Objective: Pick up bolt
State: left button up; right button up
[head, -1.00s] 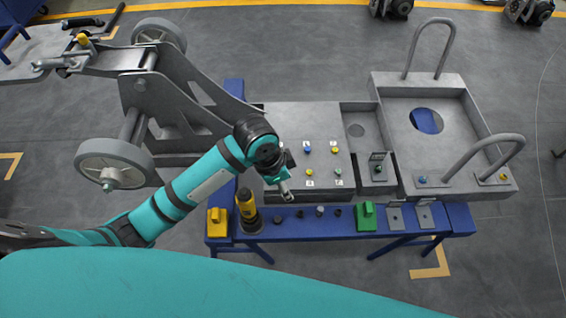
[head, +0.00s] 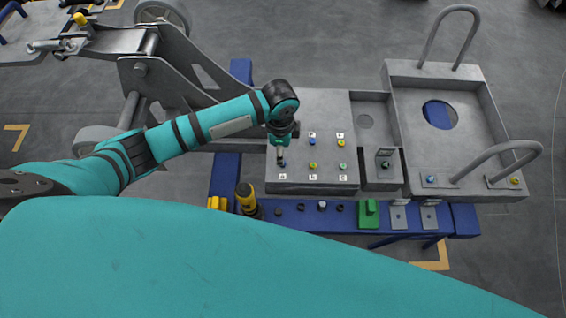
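Several small bolts stand in a grid on the grey plate (head: 290,187). They include a blue bolt (head: 312,142) and a yellow bolt (head: 341,143) in the back row, and a yellow-green bolt (head: 313,165) and a pale green bolt (head: 343,166) in the front row. My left gripper (head: 281,156) points down over the plate's left side, at the front row's left spot. A small dark bluish bolt (head: 282,164) shows right at its tip. The fingers are too small to tell whether they are open or touch it. My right gripper is out of view.
Lettered labels sit beside the bolts. The blue bench (head: 460,219) in front bears a yellow-black tool (head: 246,195), a green block (head: 369,212) and several small dark pieces. A tray with tall handles (head: 400,120) stands right; a wheeled grey frame (head: 150,75) is left.

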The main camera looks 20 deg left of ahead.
pick_arm(q)
jog(key=shift+s+f, duration=0.1)
jog(key=shift+f, duration=0.85)
notch_tip(320, 180, down, 4)
jog(key=shift+d+f+p, duration=0.1)
jog(key=shift+f+p, duration=0.1)
jog(key=shift+p, duration=0.25)
jog(key=shift+f, duration=0.1)
grip_shut()
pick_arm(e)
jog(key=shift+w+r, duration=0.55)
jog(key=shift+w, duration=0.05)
